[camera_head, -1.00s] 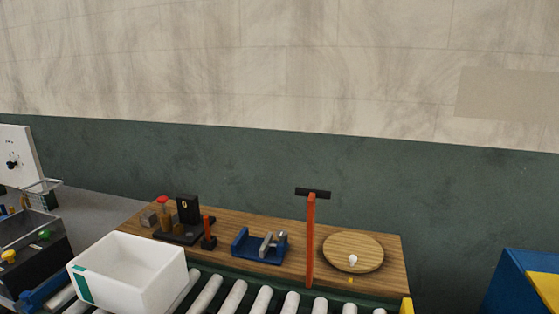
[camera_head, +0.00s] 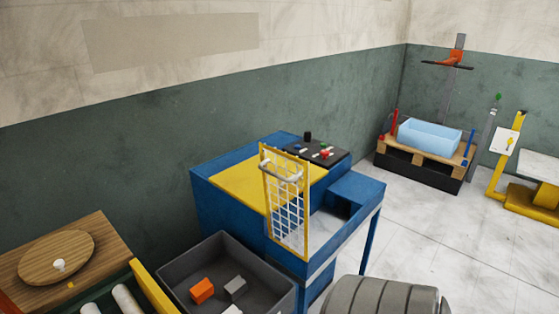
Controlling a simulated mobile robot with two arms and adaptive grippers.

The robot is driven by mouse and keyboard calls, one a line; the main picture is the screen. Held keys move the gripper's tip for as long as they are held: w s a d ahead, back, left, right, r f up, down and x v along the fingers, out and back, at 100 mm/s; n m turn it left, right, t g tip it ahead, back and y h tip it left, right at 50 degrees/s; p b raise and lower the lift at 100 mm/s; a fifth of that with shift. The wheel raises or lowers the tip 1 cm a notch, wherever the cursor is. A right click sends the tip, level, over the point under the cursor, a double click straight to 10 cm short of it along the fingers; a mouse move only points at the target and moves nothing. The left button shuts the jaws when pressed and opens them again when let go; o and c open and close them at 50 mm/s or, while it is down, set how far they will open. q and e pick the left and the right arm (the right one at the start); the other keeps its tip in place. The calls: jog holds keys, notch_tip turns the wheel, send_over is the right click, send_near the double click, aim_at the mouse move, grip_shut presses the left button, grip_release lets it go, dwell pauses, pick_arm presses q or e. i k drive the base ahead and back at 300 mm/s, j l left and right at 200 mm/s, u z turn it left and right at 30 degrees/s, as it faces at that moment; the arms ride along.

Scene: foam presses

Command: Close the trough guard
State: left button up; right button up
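A mesh panel with a yellow frame and a pale bar handle near its top, which looks like the trough guard (camera_head: 287,203), stands roughly upright at the front of a blue machine (camera_head: 222,222). A pale, shallow surface, apparently the trough (camera_head: 322,228), shows beside and behind the mesh. The guard does not lie flat over it. How the guard is hinged cannot be made out. Neither of my grippers is in view.
The machine has a yellow top (camera_head: 238,187) and a dark control panel (camera_head: 318,152). A dark grey bin (camera_head: 180,258) with a few blocks stands left of it. A wooden bench (camera_head: 107,236) is at far left. A pallet with a light blue crate (camera_head: 428,137) stands behind right. Floor between is clear.

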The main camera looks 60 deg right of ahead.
aim_at(306, 165)
jog(key=z, duration=2)
jog(key=k+l+z, duration=0.2)
jog(key=k, duration=0.1)
